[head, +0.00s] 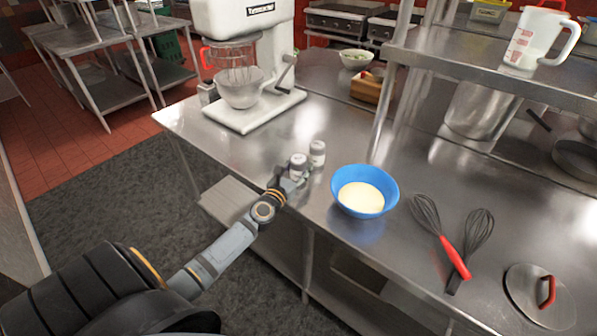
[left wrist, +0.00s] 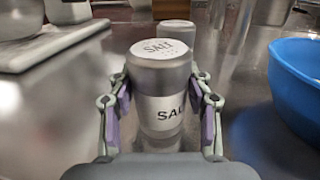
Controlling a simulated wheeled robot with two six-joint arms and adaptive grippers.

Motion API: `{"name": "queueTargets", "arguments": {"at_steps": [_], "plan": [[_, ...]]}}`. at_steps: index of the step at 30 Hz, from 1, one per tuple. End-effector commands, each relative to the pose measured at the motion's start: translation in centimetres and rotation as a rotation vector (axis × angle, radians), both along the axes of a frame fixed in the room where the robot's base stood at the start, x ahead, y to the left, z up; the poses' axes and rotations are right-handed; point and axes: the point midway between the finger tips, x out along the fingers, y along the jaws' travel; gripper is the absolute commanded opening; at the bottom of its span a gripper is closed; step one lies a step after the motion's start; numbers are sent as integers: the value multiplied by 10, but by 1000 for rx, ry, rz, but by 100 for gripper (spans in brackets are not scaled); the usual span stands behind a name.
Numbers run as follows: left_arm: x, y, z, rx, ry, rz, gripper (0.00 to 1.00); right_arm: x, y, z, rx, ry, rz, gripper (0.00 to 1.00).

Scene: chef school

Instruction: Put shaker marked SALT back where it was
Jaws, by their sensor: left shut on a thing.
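The shaker marked SALT (left wrist: 162,95) is upright between the fingers of my left gripper (left wrist: 160,110), with its label and marked lid facing the left wrist camera. My left gripper is shut on it. In the head view the held shaker (head: 298,165) is over the steel counter near its front edge, left of the blue bowl. Whether its base touches the counter I cannot tell. A second, similar shaker (head: 317,154) stands just behind and to the right; its label is not readable. It is partly hidden behind the SALT shaker in the wrist view (left wrist: 231,42). My right gripper is not in view.
A blue bowl (head: 340,190) with pale contents stands right of the shakers. Two whisks (head: 436,222) and a lid (head: 525,290) lie further right. A stand mixer (head: 250,118) is at the back left. The steel counter (head: 235,150) is clear between mixer and shakers.

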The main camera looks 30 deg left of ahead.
Motion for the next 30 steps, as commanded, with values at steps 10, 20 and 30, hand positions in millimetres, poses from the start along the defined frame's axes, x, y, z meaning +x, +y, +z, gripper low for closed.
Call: {"name": "queueTargets", "arguments": {"at_steps": [10,20,30], "plan": [[0,0,-2,0,1,0,60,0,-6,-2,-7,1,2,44],[0,0,-2,1,0,0,73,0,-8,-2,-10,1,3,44],[-43,-5,-3,5,6,-3,73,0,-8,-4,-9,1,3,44]]}}
